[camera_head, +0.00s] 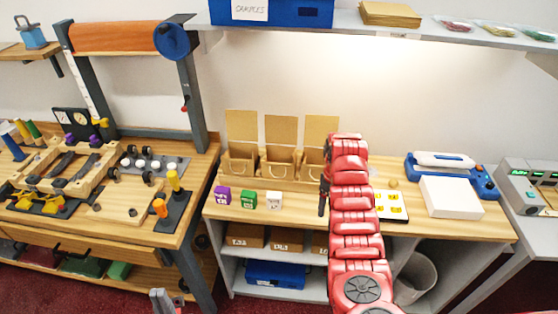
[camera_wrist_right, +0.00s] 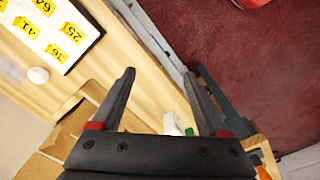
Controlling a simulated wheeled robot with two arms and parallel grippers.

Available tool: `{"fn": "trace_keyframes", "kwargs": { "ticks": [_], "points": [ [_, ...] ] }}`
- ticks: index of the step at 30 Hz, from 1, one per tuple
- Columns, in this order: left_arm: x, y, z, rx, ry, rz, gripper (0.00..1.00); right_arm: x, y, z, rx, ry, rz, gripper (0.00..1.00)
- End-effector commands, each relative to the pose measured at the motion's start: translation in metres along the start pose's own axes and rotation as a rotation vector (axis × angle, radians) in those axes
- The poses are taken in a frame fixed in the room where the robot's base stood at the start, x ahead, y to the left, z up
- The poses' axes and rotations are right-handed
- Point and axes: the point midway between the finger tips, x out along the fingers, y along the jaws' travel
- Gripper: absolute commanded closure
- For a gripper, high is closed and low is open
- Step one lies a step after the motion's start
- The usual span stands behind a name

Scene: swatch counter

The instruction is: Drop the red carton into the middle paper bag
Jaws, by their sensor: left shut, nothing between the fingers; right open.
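I cannot make out a red carton in either view; my red right arm covers part of the counter. The middle paper bag (camera_head: 279,167) stands open between the left bag (camera_head: 241,165) and the right bag (camera_head: 311,170), each with a tall tan panel behind. My right gripper (camera_head: 322,198) hangs over the counter in front of the right bag. In the right wrist view its fingers (camera_wrist_right: 160,74) are apart with nothing held between them. My left gripper (camera_head: 162,301) is shut and empty at the bottom edge, low in front of the furniture.
Purple (camera_head: 222,195), green (camera_head: 248,199) and white (camera_head: 274,200) cartons stand in a row before the bags. A numbered card (camera_head: 392,205) lies right of my arm, near a white box (camera_head: 450,197) and blue device (camera_head: 483,182). A cluttered workbench (camera_head: 75,222) stands left.

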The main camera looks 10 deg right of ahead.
Motion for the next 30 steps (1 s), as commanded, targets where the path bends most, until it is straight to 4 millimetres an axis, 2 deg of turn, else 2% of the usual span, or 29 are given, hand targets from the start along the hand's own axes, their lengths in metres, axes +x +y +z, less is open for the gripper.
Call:
{"fn": "trace_keyframes", "kwargs": {
  "ticks": [1,9,23,26,30],
  "points": [
    [0.006,0.000,-0.001,0.000,0.000,0.000,1.00,0.003,-0.002,0.005,-0.018,-0.005,-0.001,0.23],
    [0.012,-0.001,-0.002,0.000,0.000,0.000,1.00,0.014,-0.009,0.012,-0.089,-0.003,-0.001,0.23],
    [0.012,-0.001,-0.002,0.000,0.000,0.000,1.00,0.015,-0.009,0.012,-0.096,0.000,0.001,0.23],
    [0.009,-0.001,-0.002,0.000,0.000,0.000,1.00,0.024,-0.003,0.007,-0.089,0.024,0.035,0.23],
    [-0.002,0.000,0.000,0.000,0.000,0.000,1.00,0.058,0.023,-0.018,-0.061,0.151,0.192,0.23]
  ]
}}
